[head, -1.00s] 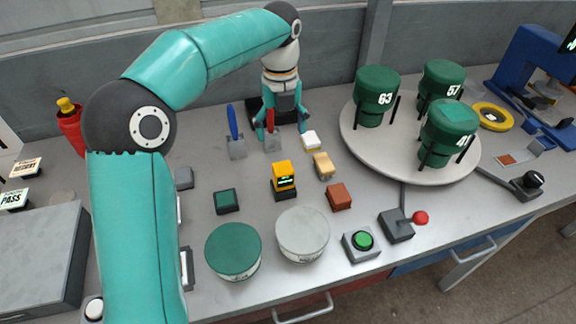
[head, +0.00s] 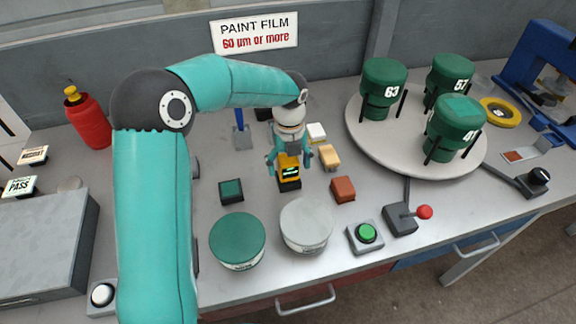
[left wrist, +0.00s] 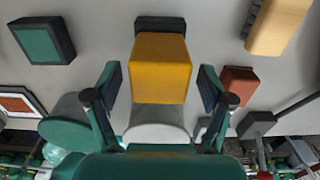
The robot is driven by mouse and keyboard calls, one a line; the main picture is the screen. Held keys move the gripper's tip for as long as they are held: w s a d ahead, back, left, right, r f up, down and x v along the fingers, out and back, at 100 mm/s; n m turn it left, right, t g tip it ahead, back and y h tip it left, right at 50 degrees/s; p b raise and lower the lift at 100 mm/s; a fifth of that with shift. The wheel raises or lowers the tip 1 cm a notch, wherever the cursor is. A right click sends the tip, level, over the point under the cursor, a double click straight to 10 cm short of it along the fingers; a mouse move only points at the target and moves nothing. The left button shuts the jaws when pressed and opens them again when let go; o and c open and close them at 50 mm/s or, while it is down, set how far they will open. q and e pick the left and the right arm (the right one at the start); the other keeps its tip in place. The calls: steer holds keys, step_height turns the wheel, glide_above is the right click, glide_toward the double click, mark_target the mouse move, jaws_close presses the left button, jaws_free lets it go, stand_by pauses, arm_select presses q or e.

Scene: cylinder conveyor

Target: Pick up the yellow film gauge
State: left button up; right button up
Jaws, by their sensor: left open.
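The yellow film gauge (head: 289,168) stands upright on the bench in a dark base, its small lit display facing the head camera. In the left wrist view the yellow gauge (left wrist: 161,68) sits centred between the open fingers. My left gripper (head: 289,158) is open, with one finger on each side of the gauge's upper part. In the left wrist view the gripper (left wrist: 158,90) shows gaps on both sides of the gauge. My right gripper is out of view.
Near the gauge are a dark green block (head: 231,190), a brown block (head: 343,189) and a tan block (head: 329,157). A green-topped can (head: 238,240) and a grey can (head: 306,225) stand in front. A turntable (head: 365,143) with green cylinders is to the right.

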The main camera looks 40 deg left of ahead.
mark_target(289, 160)
arm_select(q)
step_height(289, 160, down, 2)
steer(key=c, duration=1.3)
steer(key=shift+r, duration=0.15)
step_height(289, 160, up, 20)
steer(key=shift+f, duration=0.1)
